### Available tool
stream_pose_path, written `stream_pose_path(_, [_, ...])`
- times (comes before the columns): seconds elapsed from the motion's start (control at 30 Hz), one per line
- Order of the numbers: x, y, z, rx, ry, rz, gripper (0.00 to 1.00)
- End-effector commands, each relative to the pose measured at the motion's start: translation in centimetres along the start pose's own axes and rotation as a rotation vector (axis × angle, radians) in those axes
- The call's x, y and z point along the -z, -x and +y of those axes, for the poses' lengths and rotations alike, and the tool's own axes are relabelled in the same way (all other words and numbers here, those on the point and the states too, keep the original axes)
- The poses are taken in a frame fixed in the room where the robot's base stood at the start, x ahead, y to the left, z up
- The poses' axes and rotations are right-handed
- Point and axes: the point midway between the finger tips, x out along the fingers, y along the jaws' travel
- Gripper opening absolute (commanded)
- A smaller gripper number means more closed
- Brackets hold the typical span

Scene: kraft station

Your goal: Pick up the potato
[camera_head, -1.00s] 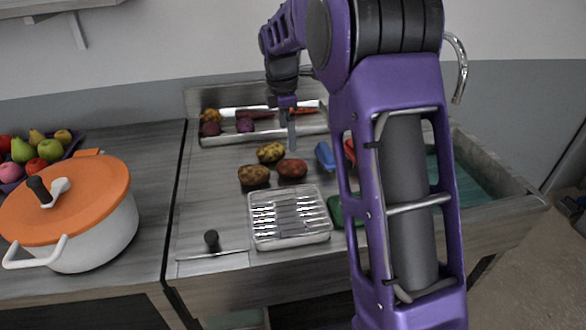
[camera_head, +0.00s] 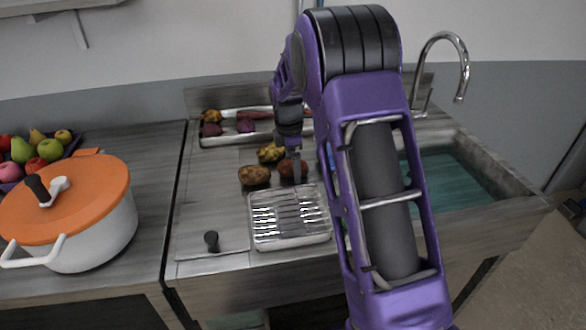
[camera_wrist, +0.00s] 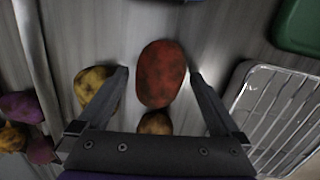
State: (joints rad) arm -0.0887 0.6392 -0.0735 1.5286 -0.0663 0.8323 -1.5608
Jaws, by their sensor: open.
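A reddish-brown potato (camera_head: 286,169) lies on the counter, partly hidden behind my gripper (camera_head: 298,172) in the head view. In the wrist view this reddish potato (camera_wrist: 161,68) shows in the gap between the two fingertips of my gripper (camera_wrist: 158,76). The gripper is open, and its fingers point down at the potato; I cannot tell whether they touch it. A yellowish-brown potato (camera_head: 254,176) lies to its left, and a yellow mottled potato (camera_head: 270,152) lies behind. The yellow potato (camera_wrist: 90,82) sits by the left finger in the wrist view.
A wire rack tray (camera_head: 262,236) stands close in front of the potatoes. A long tray (camera_head: 215,140) with purple and yellow produce lies behind. A green object (camera_wrist: 300,25) shows in the wrist view. A white pot (camera_head: 95,240) stands left, a sink (camera_head: 455,180) right.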

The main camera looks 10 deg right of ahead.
Motion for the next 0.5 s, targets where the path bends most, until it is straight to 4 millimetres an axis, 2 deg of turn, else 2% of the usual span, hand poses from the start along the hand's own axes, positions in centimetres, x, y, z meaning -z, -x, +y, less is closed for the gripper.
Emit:
stream_pose_path(0.1, [0.01, 0.03, 0.01, 0.000, 0.000, 0.000, 1.00])
stream_pose_path(0.5, [0.01, 0.06, 0.02, 0.000, 0.000, 0.000, 0.28])
